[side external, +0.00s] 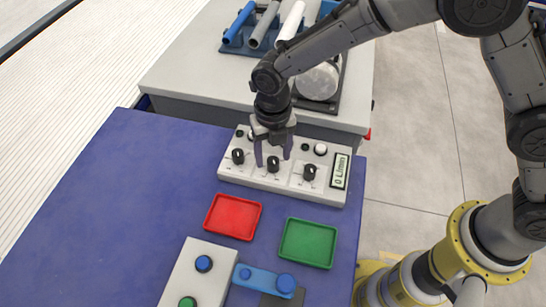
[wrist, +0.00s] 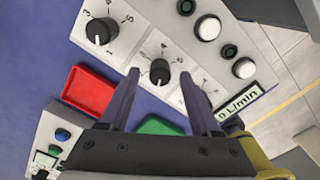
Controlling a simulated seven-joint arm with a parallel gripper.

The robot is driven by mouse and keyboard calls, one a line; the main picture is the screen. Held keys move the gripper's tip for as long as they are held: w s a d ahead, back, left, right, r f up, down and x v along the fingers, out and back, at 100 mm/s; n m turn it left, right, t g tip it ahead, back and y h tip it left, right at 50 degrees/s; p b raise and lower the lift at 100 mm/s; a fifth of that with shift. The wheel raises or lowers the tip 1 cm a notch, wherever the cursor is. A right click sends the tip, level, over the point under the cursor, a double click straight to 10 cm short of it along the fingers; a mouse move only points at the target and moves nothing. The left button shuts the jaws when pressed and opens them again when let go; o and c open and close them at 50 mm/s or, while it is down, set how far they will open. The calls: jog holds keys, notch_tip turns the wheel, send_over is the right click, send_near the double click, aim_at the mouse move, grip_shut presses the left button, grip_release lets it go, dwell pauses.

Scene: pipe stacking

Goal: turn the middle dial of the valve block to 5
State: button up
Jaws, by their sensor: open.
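The valve block (side external: 325,188) is a white panel with three black dials in a row, several buttons or lamps and a display reading "0 L/min". The middle dial (side external: 273,164) is a black knob with a white pointer line; it also shows in the wrist view (wrist: 159,73). Numbers around it are only partly legible there, so its exact setting is unclear. My gripper (side external: 272,152) is open above the middle dial, pointing down. In the wrist view its two fingers (wrist: 158,88) stand on either side of the dial, with no visible contact.
The left dial (side external: 238,156) and right dial (side external: 309,172) flank the middle one closely. A red tray (side external: 233,216) and a green tray (side external: 308,243) lie in front on the blue table (side external: 110,210). A grey bench (side external: 190,75) with pipes stands behind.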

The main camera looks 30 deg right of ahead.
jog(key=shift+f, duration=0.95)
grip_shut()
